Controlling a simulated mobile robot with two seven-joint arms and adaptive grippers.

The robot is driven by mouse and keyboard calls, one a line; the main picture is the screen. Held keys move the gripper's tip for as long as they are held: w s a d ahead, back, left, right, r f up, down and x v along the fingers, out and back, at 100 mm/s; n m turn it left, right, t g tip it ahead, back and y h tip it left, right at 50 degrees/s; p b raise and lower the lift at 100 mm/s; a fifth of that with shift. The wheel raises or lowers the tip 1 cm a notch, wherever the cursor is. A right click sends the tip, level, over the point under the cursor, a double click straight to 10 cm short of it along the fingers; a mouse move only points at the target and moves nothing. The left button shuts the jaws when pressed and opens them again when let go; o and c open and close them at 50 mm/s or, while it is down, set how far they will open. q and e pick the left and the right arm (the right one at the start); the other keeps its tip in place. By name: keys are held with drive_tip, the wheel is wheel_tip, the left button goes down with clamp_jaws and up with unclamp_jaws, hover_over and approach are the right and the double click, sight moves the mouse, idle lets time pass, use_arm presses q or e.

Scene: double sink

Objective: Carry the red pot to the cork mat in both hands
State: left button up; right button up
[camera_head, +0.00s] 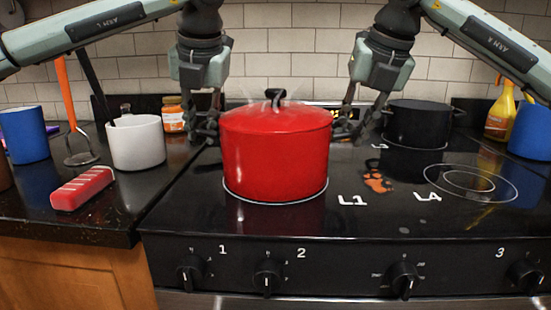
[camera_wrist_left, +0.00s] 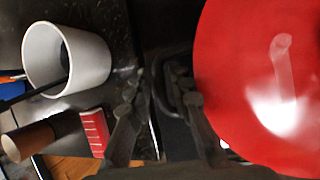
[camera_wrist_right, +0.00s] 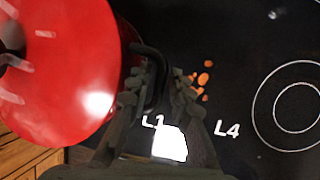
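The red pot (camera_head: 275,150) with its red lid and black knob stands upright on the front left burner of the stove. My left gripper (camera_head: 205,125) is at the pot's left side. In the left wrist view its fingers (camera_wrist_left: 158,100) are apart, with a black side handle (camera_wrist_left: 168,90) between them. My right gripper (camera_head: 358,125) is at the pot's right side. In the right wrist view its fingers (camera_wrist_right: 160,92) are apart, with the other black handle (camera_wrist_right: 156,72) between them. I cannot make out the cork mat in any view.
A black pot (camera_head: 418,125) stands on the rear right burner. A white cup (camera_head: 136,142), a red-and-white block (camera_head: 82,188), a blue cup (camera_head: 24,135) and a jar (camera_head: 173,114) are on the left counter. Orange bits (camera_head: 377,181) lie on the stove. The front right burner (camera_head: 472,183) is clear.

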use_arm(q)
clamp_jaws()
use_arm(e)
clamp_jaws()
